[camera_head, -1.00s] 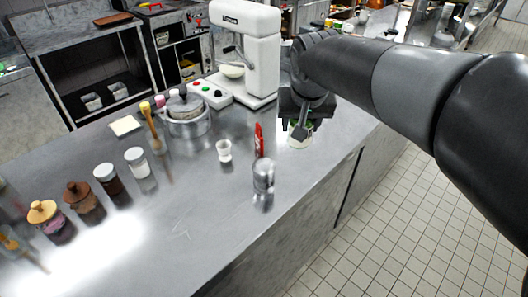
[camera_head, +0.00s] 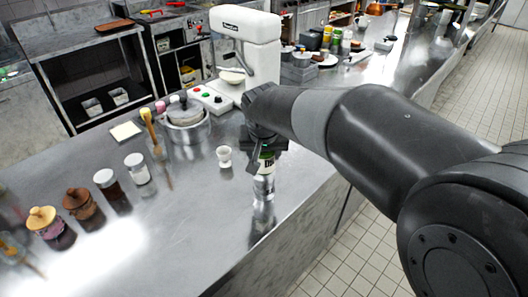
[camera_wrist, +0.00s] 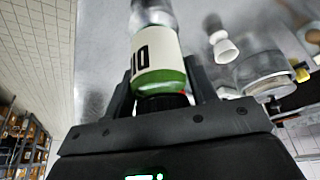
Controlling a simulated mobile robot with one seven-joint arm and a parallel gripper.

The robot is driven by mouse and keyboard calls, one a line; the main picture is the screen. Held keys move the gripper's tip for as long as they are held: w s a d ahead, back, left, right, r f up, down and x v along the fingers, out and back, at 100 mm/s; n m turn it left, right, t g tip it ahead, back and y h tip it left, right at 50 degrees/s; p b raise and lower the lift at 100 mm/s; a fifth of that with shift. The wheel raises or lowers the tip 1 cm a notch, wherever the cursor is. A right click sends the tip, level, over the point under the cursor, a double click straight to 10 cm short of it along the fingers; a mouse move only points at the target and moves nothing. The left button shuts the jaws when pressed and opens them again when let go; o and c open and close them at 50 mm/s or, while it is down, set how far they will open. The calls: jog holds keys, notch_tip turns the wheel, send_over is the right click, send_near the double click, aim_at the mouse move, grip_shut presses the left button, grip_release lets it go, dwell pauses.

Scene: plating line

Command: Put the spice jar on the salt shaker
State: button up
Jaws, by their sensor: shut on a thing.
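My gripper (camera_head: 266,150) is shut on the spice jar (camera_head: 267,162), a green jar with a white label and dark lettering. The jar is upright directly over the salt shaker (camera_head: 263,187), a shiny metal cylinder standing on the steel counter. In the wrist view the jar (camera_wrist: 157,58) sits between the fingers, and the grey metal shaker (camera_wrist: 152,14) shows just past its far end. The jar's lower end and the shaker's top meet or nearly meet in both views; I cannot tell whether they touch.
A small white cup (camera_head: 224,156) stands left of the shaker. Several jars, including a wooden-lidded one (camera_head: 46,220), line the left. The counter (camera_head: 190,215) in front is clear.

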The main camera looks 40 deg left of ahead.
jog(key=o, duration=1.1)
jog(key=shift+f, duration=0.1)
jog(key=shift+o, duration=0.2)
jog(key=v, duration=1.2)
